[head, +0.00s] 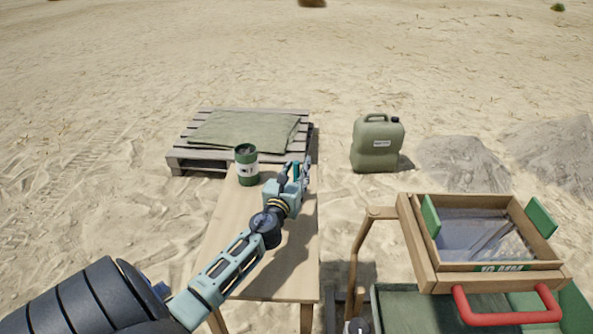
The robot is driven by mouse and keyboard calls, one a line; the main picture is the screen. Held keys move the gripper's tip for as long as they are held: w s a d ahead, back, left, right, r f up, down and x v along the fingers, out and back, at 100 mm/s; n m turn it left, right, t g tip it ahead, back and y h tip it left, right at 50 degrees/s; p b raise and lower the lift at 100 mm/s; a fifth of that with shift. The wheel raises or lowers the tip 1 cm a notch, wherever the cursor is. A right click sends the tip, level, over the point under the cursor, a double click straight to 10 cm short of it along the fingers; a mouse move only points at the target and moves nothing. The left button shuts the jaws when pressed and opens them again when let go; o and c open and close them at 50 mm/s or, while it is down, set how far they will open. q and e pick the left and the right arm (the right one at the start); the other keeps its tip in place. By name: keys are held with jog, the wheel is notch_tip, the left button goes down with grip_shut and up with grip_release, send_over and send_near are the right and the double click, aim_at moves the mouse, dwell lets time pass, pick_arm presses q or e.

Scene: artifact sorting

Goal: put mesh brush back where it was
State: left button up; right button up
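I cannot clearly make out a mesh brush. My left gripper (303,168) is over the far right edge of the wooden table (240,260). A small teal and dark shape shows at its fingers; I cannot tell whether it is finger or held object. A green canister with a white label (247,166) stands upright on the table's far end, left of the gripper and apart from it. The wooden sieve (413,245), marked "10 MM", is at the right, with a thin dark diagonal shape inside that I cannot identify. My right gripper is out of view.
A pallet with a folded green tarp (240,130) lies beyond the table. A green jerrycan (377,145) stands on the sand, with grey mounds (465,163) to its right. A green cart with a red handle (507,318) is at the lower right. The near tabletop is clear.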

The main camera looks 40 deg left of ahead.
pick_arm(q)
jog(key=shift+r, duration=0.15)
jog(key=shift+s+d, duration=0.15)
jog(key=shift+s, duration=0.15)
jog(key=v, duration=1.1)
jog(key=shift+s, duration=0.15)
jog(key=shift+d, duration=0.1)
